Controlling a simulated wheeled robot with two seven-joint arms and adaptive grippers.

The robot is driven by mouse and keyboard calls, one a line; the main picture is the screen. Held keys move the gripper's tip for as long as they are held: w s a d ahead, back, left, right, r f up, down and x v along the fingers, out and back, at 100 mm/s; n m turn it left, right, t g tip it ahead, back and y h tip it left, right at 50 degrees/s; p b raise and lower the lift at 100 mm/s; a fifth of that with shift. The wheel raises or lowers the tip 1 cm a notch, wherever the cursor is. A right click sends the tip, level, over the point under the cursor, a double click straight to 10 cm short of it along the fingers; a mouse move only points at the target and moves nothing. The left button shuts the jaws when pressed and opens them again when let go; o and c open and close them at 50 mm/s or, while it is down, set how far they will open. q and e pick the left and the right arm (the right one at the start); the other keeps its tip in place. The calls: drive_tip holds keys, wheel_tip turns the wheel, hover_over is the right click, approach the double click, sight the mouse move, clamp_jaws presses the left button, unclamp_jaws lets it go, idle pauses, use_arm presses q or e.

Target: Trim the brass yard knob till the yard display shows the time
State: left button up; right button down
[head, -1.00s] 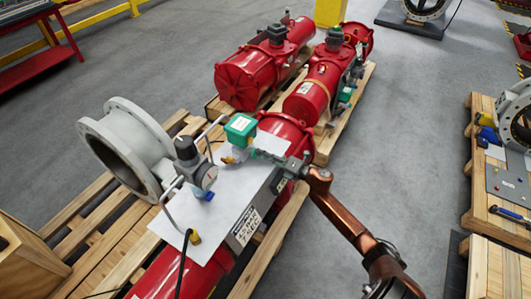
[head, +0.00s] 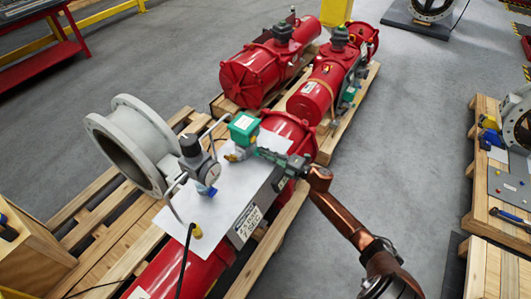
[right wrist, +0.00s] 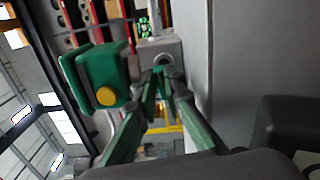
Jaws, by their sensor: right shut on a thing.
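My right gripper (head: 259,153) reaches in from the right to the side of a green box (head: 243,127) on the red actuator's (head: 285,131) grey-white top plate. In the right wrist view its green fingers (right wrist: 159,74) come together at a grey metal block with a round port. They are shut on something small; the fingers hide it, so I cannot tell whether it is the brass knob. A small brass-yellow part (head: 232,157) shows below the green box. A white lettered panel (head: 246,222), perhaps the yard display, is on the plate's front edge; its digits are too small to read surely. My left gripper is out of view.
A regulator with a round gauge (head: 208,172) and bent grey tubes stand left of the gripper. A grey flanged pipe piece (head: 128,150) lies further left on the pallet. Other red actuators (head: 262,70) lie behind. Open floor (head: 400,130) is on the right.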

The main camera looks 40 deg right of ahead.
drive_tip(key=c, duration=2.1)
unclamp_jaws()
drive_tip(key=shift+d, duration=0.15)
drive_tip(key=shift+o, duration=0.4)
drive_tip(key=shift+f, duration=0.1)
drive_tip(key=shift+s, duration=0.15)
drive_tip(key=shift+s+f, duration=0.15)
drive_tip(key=shift+s, duration=0.1)
drive_tip(key=v, duration=0.6)
drive_tip(key=shift+s+d+r, duration=0.3)
drive_tip(key=shift+s+d, duration=0.05)
drive_tip(key=shift+s, duration=0.2)
